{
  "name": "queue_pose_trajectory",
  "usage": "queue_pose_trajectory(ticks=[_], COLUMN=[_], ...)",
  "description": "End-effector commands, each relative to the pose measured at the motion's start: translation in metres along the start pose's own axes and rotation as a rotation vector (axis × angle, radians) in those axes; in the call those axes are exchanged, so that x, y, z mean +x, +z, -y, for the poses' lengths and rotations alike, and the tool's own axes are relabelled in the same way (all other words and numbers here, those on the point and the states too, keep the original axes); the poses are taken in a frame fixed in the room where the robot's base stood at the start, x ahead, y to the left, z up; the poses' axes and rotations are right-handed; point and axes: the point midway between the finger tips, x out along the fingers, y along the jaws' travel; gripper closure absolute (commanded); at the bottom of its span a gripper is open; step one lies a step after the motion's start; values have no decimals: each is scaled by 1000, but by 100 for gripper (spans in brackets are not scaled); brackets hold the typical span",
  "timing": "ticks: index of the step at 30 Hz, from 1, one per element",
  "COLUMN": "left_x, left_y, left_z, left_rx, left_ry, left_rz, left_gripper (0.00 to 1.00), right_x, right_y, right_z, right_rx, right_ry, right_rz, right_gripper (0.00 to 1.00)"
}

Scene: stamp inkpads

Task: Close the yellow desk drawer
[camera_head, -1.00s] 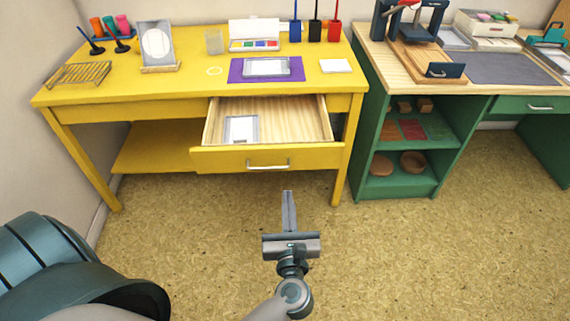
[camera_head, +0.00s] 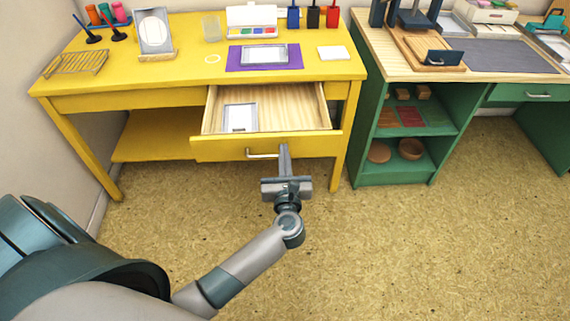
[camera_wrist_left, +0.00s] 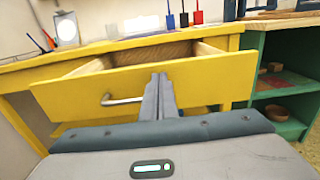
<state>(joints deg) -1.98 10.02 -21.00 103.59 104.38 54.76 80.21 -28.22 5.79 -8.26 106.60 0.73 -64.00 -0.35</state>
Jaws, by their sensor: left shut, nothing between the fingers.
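The yellow desk (camera_head: 130,87) has its drawer pulled well out, with a pale wood interior and a yellow front (camera_head: 225,150). The drawer front also shows in the left wrist view (camera_wrist_left: 75,98). A silver bar handle (camera_head: 262,155) sits at the middle of the front. My left gripper (camera_head: 284,148) is shut and empty, its fingertips at the drawer front just right of the handle. In the left wrist view its fingers (camera_wrist_left: 159,80) overlap the front; I cannot tell whether they touch it. A small framed item (camera_head: 239,119) lies inside the drawer. My right gripper is out of view.
The desktop carries a purple mat (camera_head: 235,66), a paint box (camera_head: 252,30), a standing frame (camera_head: 154,38) and a wire rack (camera_head: 76,64). A green desk with open shelves (camera_head: 408,145) stands to the right. The floor in front is clear.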

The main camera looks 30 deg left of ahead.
Motion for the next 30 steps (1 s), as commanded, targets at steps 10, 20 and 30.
queue_pose_trajectory(ticks=[10,20,30], left_x=[17,18,46], left_y=[0,0,-1], left_z=[0,0,0], left_rx=[0,0,-1], left_ry=[0,-1,0], left_rz=[-1,0,1], left_gripper=[100,100,100], right_x=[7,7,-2], right_y=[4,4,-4], right_z=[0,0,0], right_rx=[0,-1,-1], right_ry=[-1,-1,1], right_rz=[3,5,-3], right_gripper=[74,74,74])
